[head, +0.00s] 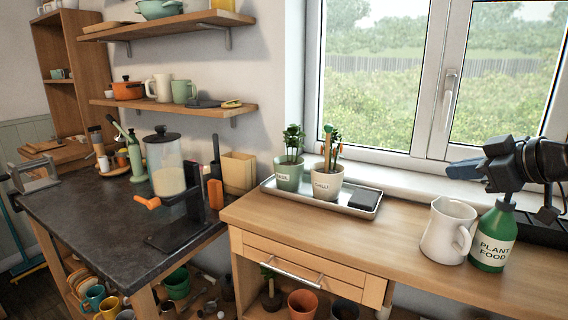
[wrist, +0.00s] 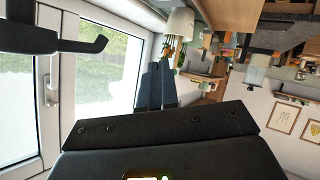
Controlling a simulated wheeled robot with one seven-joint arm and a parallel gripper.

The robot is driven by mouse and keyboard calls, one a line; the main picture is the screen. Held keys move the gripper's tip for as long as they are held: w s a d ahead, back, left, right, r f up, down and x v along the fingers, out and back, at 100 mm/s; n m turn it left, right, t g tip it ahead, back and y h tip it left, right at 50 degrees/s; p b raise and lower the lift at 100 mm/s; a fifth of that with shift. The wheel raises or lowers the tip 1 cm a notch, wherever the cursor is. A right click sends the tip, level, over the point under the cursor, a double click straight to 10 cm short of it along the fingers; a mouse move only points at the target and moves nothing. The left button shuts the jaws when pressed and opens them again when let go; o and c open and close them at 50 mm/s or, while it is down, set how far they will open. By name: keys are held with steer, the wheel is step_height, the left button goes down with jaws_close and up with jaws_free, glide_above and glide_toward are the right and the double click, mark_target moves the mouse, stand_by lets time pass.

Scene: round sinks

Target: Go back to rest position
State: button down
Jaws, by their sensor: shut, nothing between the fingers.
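My black gripper (head: 464,171) is at the right of the head view, raised above the wooden counter. It is in front of the window and just above the green plant food bottle (head: 493,240). Its fingers point to the left. In the wrist view the two dark fingers (wrist: 158,86) lie close together, shut, with nothing held. The gripper overlaps the bottle's top in the head view, and I cannot tell whether they touch.
A white pitcher (head: 447,232) stands left of the bottle. A tray (head: 330,205) holds two potted plants, chili (head: 327,184) and another (head: 289,174). A dark counter (head: 95,225) with a coffee grinder-like machine (head: 167,170) is at left. The wooden counter's front middle is clear.

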steer(key=s+a+f+m+t, duration=0.2)
steer(key=a+f+m, duration=0.1)
steer(key=a+f, duration=0.3)
steer(key=s+a+f+m+t, duration=0.1)
steer(key=s+a+f+m, duration=0.2)
steer(key=a+f, duration=0.3)
steer(key=s+a+f+m+h, duration=0.3)
steer(key=s+a+f+m, duration=0.1)
steer(key=s+f, duration=0.65)
steer(key=s+a+f+m+h, duration=0.1)
steer(key=s+f, duration=0.1)
steer(key=s, duration=0.7)
steer(key=s+a+f+h, duration=0.1)
steer(key=s+f, duration=0.1)
steer(key=s, duration=0.8)
steer(key=s+d+r+n, duration=0.1)
steer(key=s+r, duration=0.1)
steer(key=s, duration=0.5)
steer(key=s+d+r+n+y, duration=0.1)
steer(key=s+r, duration=0.2)
steer(key=s, duration=0.4)
steer(key=shift+s+r+n, duration=0.15)
steer(key=shift+s+n, duration=0.05)
steer(key=shift+n, duration=0.2)
